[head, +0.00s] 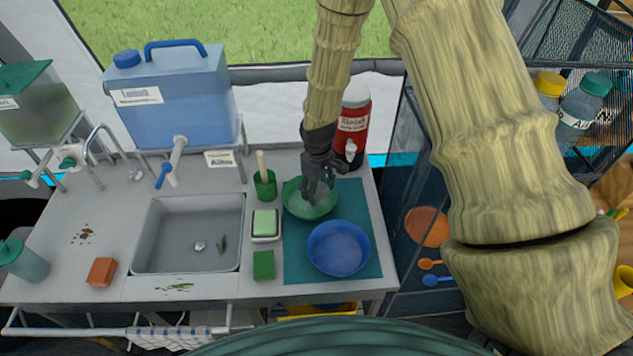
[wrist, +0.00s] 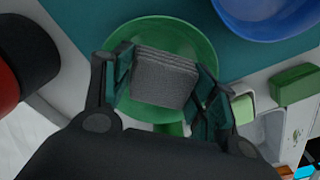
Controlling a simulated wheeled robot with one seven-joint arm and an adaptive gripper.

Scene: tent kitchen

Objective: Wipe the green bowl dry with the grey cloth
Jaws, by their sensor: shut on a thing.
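The green bowl (head: 300,208) stands on the teal mat (head: 298,267) at the right of the counter, behind the blue bowl. It also shows in the wrist view (wrist: 130,107). In the wrist view my gripper (wrist: 162,85) is shut on the folded grey cloth (wrist: 165,78), with one finger on each side. The cloth is over the bowl's inside; I cannot tell whether it touches the bowl. In the head view my gripper hides the cloth and part of the bowl.
The blue bowl (head: 338,250) is in front of the green bowl. A green cup with a brush (head: 265,186), a soap dish (head: 265,226) and a green sponge (head: 263,265) stand to the left. A red jug (head: 355,118) is close behind. The sink (head: 190,235) lies further left.

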